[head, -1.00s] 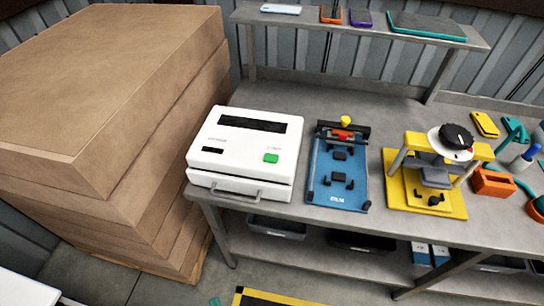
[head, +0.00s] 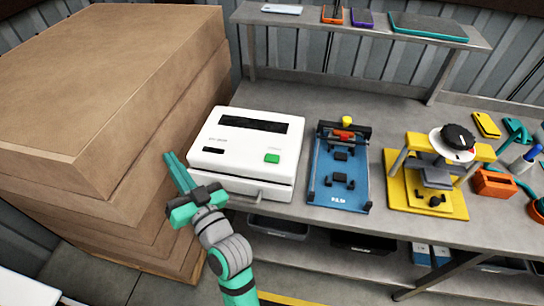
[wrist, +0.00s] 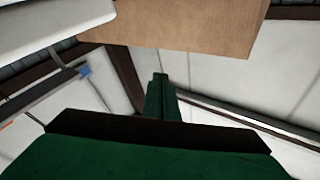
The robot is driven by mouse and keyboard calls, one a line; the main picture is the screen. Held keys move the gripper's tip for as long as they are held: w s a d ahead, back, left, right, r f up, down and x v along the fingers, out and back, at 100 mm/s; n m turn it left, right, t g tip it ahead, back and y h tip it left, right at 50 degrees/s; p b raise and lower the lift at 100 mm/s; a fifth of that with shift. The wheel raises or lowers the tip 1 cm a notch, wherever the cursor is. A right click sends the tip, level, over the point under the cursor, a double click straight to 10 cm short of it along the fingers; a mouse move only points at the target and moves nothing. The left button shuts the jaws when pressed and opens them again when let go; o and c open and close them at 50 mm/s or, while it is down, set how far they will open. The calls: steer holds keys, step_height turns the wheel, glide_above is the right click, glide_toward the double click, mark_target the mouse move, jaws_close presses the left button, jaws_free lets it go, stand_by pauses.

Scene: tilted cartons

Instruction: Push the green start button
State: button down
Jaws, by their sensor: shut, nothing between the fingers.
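The green start button (head: 272,158) is on the sloped front right of the white machine (head: 228,146), which stands at the left end of the grey bench. My gripper (head: 172,158) is to the left of the machine, beside the stacked cartons, well apart from the button. Its green fingers lie together, pointing up and left in the head view, with nothing between them. In the wrist view the shut fingers (wrist: 161,98) show at the centre; a white edge (wrist: 50,25) is at upper left. The button is not seen there.
A tall stack of brown cartons (head: 105,85) stands left of the bench, close to my gripper; a brown block also shows in the wrist view (wrist: 195,25). A blue fixture (head: 340,180) and a yellow press (head: 428,195) stand right of the machine. A shelf (head: 360,24) runs above the bench.

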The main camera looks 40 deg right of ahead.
steer(key=w+d+r+n+g+y, duration=0.35)
steer(key=d+r+n, duration=0.5)
steer(key=r, duration=0.35)
steer(key=n+g+h, duration=0.3)
steer(key=g+h, duration=0.2)
steer(key=g, duration=0.3)
glide_above(275, 161)
step_height(275, 161, down, 6)
steer(key=shift+w, duration=0.1)
steer(key=shift+f, duration=0.1)
steer(key=shift+f, duration=4.3)
steer(key=shift+f, duration=0.45)
